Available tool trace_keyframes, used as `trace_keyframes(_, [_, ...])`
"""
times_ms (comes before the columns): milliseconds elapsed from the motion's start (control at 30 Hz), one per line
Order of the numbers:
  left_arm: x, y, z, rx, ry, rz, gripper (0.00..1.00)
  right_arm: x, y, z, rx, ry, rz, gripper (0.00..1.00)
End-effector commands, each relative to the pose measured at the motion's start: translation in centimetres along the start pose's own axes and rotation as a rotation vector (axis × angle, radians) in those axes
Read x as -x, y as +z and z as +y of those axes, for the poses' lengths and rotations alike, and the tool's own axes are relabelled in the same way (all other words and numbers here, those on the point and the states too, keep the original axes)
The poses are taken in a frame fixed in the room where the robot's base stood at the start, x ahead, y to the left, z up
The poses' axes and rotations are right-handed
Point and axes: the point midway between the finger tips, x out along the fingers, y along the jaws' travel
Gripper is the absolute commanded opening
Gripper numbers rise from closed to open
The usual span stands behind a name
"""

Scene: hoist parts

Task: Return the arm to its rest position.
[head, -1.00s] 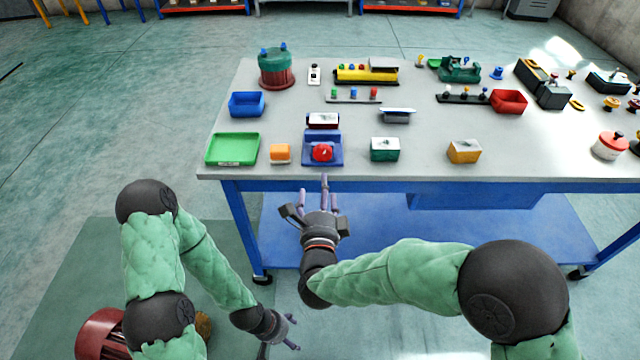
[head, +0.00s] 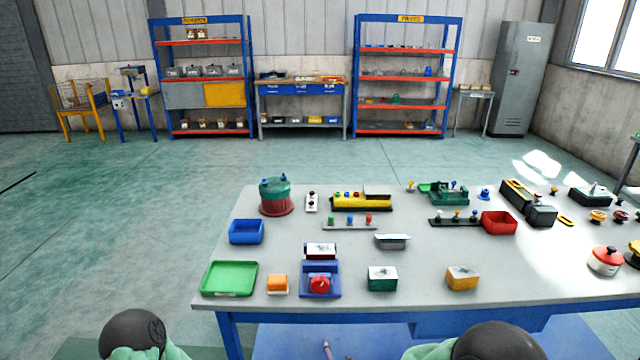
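My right gripper shows only as a thin purple fingertip (head: 327,349) at the bottom edge of the head view, in front of the near side of the workbench (head: 420,295). The rest of it is cut off, so its opening cannot be told. A dark joint and green sleeve of my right arm show at the bottom right. My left arm shows only a dark joint and a bit of green sleeve at the bottom left. My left gripper is out of the picture.
Shelves (head: 203,75) stand far behind; the floor between is clear.

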Motion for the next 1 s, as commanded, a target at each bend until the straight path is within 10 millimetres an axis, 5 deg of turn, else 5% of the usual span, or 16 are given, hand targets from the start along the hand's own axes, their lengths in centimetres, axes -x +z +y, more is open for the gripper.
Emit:
trace_keyframes(267, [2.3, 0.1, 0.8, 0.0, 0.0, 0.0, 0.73, 1.1, 0.5, 12.7, 0.347, 0.34, -0.292, 0.73])
trace_keyframes(500, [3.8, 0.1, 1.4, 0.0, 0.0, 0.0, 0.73, 6.5, 2.2, 21.9, 0.56, 0.506, -0.647, 0.73])
trace_keyframes(700, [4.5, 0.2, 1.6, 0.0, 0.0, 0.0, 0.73, 10.8, 3.6, 25.8, 0.647, 0.533, -0.871, 0.73])
trace_keyframes(1000, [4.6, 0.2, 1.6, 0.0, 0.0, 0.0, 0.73, 12.1, 4.1, 26.8, 0.673, 0.53, -0.939, 0.73])
